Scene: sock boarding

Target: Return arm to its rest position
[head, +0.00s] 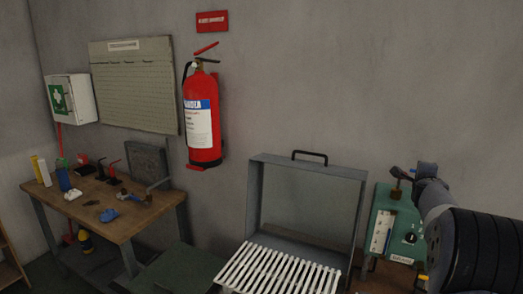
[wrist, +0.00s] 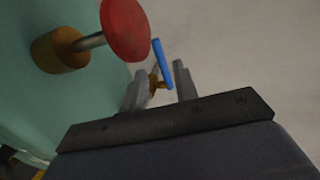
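My gripper (wrist: 160,84) shows in the wrist view with its two grey fingers apart. A blue bar (wrist: 161,62) and a small brass-coloured part (wrist: 156,84) show in the gap between the fingers. I cannot tell whether the fingers touch them. A red round knob (wrist: 125,29) on a metal stem with a brass-coloured base (wrist: 57,50) stands out from a green surface (wrist: 30,105) left of the fingers. In the head view my arm reaches up at the far right, beside a green machine (head: 385,212). My fingertips cannot be made out there.
An open grey metal case (head: 255,205) with a white slatted rack (head: 280,268) stands left of the machine. A wooden workbench (head: 120,222) with tools is at the left. A red fire extinguisher (head: 202,120), a pegboard (head: 130,85) and a first-aid box (head: 72,98) hang on the walls.

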